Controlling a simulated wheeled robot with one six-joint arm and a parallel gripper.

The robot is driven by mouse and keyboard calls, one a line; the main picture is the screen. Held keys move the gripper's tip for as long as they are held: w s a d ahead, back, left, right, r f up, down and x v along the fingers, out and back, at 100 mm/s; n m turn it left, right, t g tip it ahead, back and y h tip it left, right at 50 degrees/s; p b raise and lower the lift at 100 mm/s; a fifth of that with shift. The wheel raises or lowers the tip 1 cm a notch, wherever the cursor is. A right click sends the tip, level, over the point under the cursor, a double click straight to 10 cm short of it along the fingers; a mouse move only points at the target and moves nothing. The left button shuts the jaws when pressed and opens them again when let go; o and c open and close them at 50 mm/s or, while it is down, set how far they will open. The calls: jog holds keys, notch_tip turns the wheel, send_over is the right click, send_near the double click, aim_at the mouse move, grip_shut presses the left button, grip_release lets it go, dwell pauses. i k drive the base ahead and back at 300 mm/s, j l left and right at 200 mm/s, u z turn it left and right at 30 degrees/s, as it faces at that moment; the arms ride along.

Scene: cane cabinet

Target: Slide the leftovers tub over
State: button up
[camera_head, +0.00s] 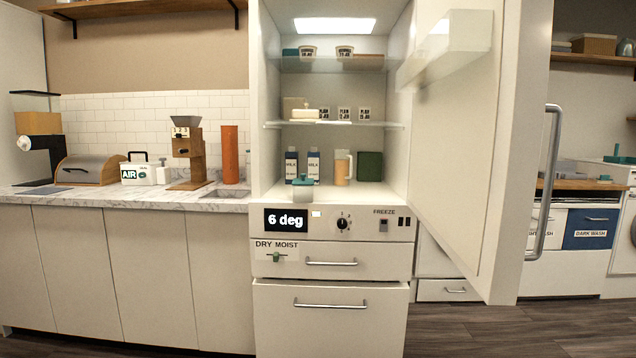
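The fridge (257,150) stands open in the middle of the view. No container carries a readable leftovers label, so I cannot tell for sure which one is the leftovers tub. A small pale container with a teal top (303,181) stands at the front of the fridge floor, before two milk cartons (313,166). A dark green box (369,166) stands at the right of the fridge floor, beside an orange jug with a pale handle (341,171). A tan box (293,104) sits on the middle shelf, partly behind a cream, butter-dish-like item (305,115). My gripper is not in view.
The fridge door (470,170) is swung open to the right, with a clear door bin (455,42) and a long handle (543,180). Small labelled jars (344,114) stand on the middle shelf. The counter (130,196) is at left. The floor (470,330) at lower right looks clear.

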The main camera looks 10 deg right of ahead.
aim_at(301, 193)
jog(key=i+j, duration=0.2)
jog(key=i, duration=0.3)
jog(key=i+j, duration=0.2)
jog(key=i, duration=0.3)
jog(key=i+j, duration=0.25)
jog(key=i, duration=0.3)
jog(key=i+j, duration=0.2)
jog(key=i, duration=0.3)
jog(key=i+j+z, duration=0.1)
jog(key=i, duration=0.4)
jog(key=j, duration=0.1)
